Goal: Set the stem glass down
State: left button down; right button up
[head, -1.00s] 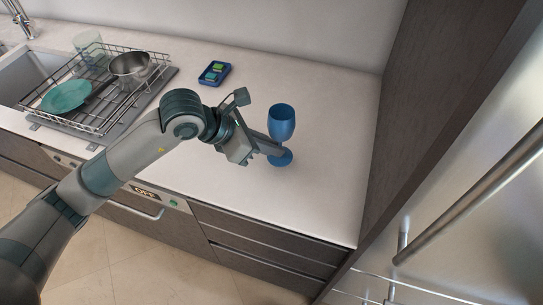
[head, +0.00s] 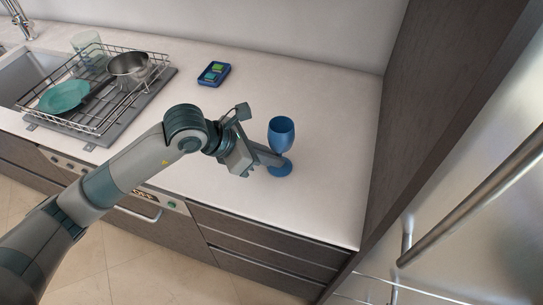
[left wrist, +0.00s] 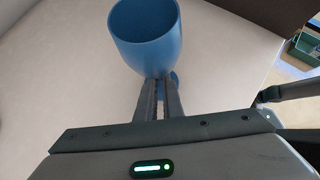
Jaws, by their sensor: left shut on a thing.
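The blue stem glass (head: 281,133) is upright over the right part of the white countertop (head: 330,190) in the head view. My left gripper (head: 277,160) comes in from the left and is shut on its stem, below the bowl. The foot of the glass shows at or just above the counter; I cannot tell whether it touches. In the left wrist view the bowl (left wrist: 147,35) stands above the closed fingers (left wrist: 158,95), and the foot is mostly hidden behind them. My right gripper is not in view.
A dish rack (head: 98,100) with a teal plate (head: 64,97) and a metal pot (head: 130,68) stands at the left beside the sink (head: 35,75). A blue case with green pieces (head: 214,73) lies at the back. A tall dark panel (head: 425,110) bounds the counter on the right. Counter around the glass is clear.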

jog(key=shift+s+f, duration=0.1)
